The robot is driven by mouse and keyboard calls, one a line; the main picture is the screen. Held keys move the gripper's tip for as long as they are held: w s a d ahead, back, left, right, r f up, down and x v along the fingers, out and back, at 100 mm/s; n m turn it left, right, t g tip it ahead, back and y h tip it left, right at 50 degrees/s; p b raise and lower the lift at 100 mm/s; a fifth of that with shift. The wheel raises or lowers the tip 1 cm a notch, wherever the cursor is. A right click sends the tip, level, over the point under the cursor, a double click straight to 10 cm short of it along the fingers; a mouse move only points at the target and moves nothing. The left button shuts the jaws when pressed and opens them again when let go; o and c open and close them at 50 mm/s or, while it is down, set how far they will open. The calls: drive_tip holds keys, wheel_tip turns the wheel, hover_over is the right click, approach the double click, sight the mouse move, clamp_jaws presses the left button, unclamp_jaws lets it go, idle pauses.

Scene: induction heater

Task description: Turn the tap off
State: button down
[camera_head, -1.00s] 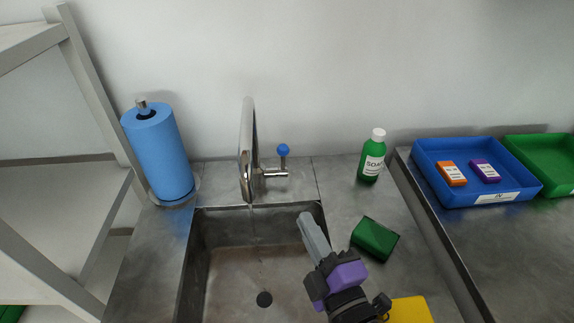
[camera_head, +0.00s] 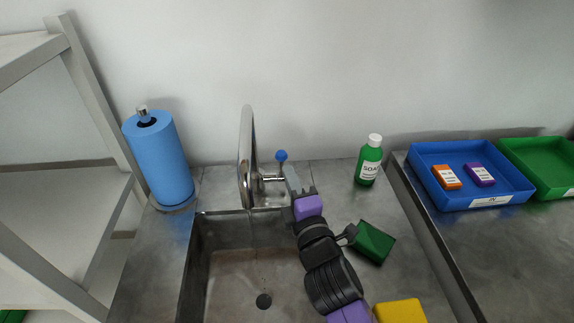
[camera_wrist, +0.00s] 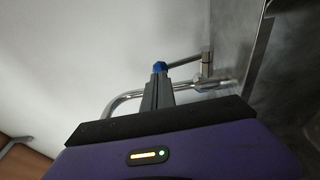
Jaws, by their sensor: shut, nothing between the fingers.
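The chrome tap (camera_head: 246,160) stands behind the sink, its tall spout over the basin. A faint thin stream seems to fall from the spout. Its side lever carries a blue knob (camera_head: 281,156), upright on the right of the tap. My gripper (camera_head: 291,172) is shut and empty, its fingertips just right of the lever, below the knob. In the wrist view the shut fingers (camera_wrist: 158,80) point at the blue knob (camera_wrist: 160,67), which shows just past their tips. I cannot tell whether they touch the lever.
The sink basin (camera_head: 225,270) lies below the tap. A green soap bottle (camera_head: 369,163), a green sponge-like block (camera_head: 373,242) and a yellow block (camera_head: 401,311) are to the right. A blue paper roll (camera_head: 158,160) stands left. Blue (camera_head: 425,178) and green (camera_head: 540,165) trays sit far right.

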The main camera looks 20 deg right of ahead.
sight(284, 156)
drive_tip(key=shift+w+d, duration=0.15)
drive_tip(key=shift+w, duration=1.15)
drive_tip(key=shift+w+d+r+p, duration=0.15)
drive_tip(key=shift+w+r+p, duration=0.3)
drive_tip(key=shift+p, duration=0.35)
drive_tip(key=shift+w+d+r+p, duration=0.3)
drive_tip(key=shift+w+r+p, duration=0.15)
drive_tip(key=shift+w+p, duration=0.3)
